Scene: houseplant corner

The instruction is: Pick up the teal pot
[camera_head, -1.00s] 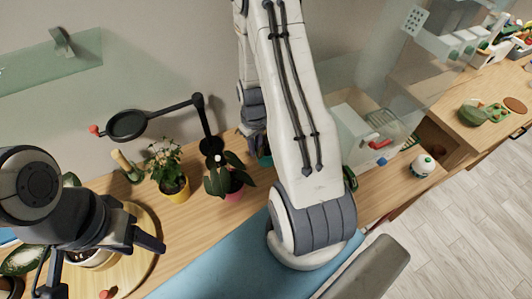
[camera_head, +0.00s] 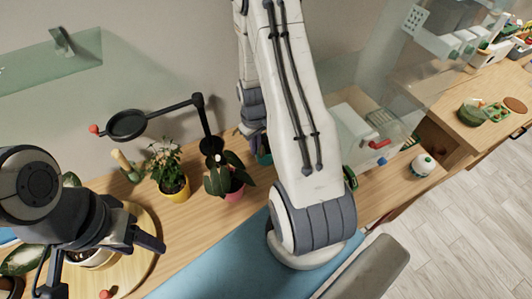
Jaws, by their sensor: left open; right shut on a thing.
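The teal pot (camera_head: 264,158) shows only as a small teal patch behind my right arm, by the back of the wooden table. The rest of it is hidden. My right gripper (camera_head: 254,138) reaches down at that spot and is shut on it. Its fingertips are mostly hidden by my own arm, so I cannot see the grip itself or whether the pot is off the table. My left gripper (camera_head: 105,268) is open at the lower left, with its fingers spread above a round wooden board and a pale pot with soil.
A pink pot (camera_head: 236,193) with a leafy plant stands just left of the teal patch. A yellow pot (camera_head: 177,194) is further left. A black jointed arm with a ring (camera_head: 127,125) stands behind them. A blue mat (camera_head: 220,268) lies in front. A white-green round object (camera_head: 423,166) sits right.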

